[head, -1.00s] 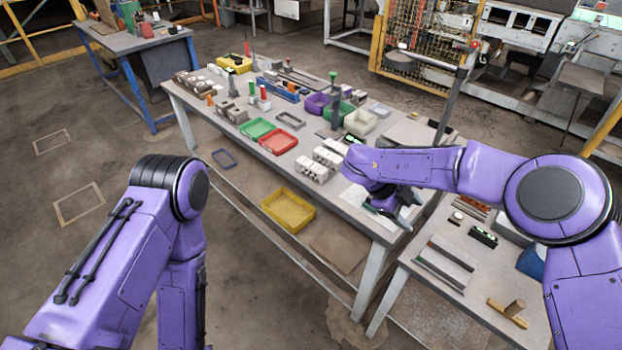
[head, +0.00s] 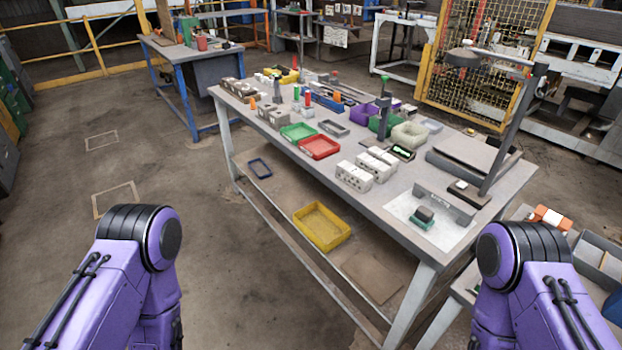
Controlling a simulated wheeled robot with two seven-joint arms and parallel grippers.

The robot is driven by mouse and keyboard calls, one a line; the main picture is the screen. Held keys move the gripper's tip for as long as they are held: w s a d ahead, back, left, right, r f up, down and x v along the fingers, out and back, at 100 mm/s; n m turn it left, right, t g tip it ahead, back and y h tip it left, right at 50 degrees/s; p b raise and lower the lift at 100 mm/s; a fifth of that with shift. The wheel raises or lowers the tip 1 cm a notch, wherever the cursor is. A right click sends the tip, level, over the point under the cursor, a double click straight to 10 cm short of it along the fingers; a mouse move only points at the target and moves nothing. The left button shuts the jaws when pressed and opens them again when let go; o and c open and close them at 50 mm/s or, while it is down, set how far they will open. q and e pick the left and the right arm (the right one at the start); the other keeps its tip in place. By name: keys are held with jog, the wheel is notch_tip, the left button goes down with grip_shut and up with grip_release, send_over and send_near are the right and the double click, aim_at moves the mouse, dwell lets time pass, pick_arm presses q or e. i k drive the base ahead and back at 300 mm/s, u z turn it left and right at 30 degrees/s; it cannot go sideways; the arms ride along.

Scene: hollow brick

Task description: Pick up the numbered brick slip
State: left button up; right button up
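I cannot pick out the numbered brick slip with certainty; any number is too small to read. A grey upright plate with faint dark marks (head: 444,203) stands at the back of a white sheet (head: 403,208) on the near right end of the long workbench (head: 380,250). A dark block on a green base (head: 424,216) sits on that sheet. Pale hollow bricks with holes (head: 354,176) stand in rows left of the sheet. Only my two arms show, at the lower left and lower right. Both grippers are outside the view.
A green tray (head: 297,132) and a red tray (head: 320,147) lie on the bench's front half. A yellow tray (head: 321,227) is on the lower shelf. A lamp post (head: 513,125) rises at the bench's right end. Open floor (head: 210,250) lies front left.

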aim_at(358, 179)
jog(key=u, duration=1.3)
jog(key=i, duration=2.55)
jog(key=z, duration=3.2)
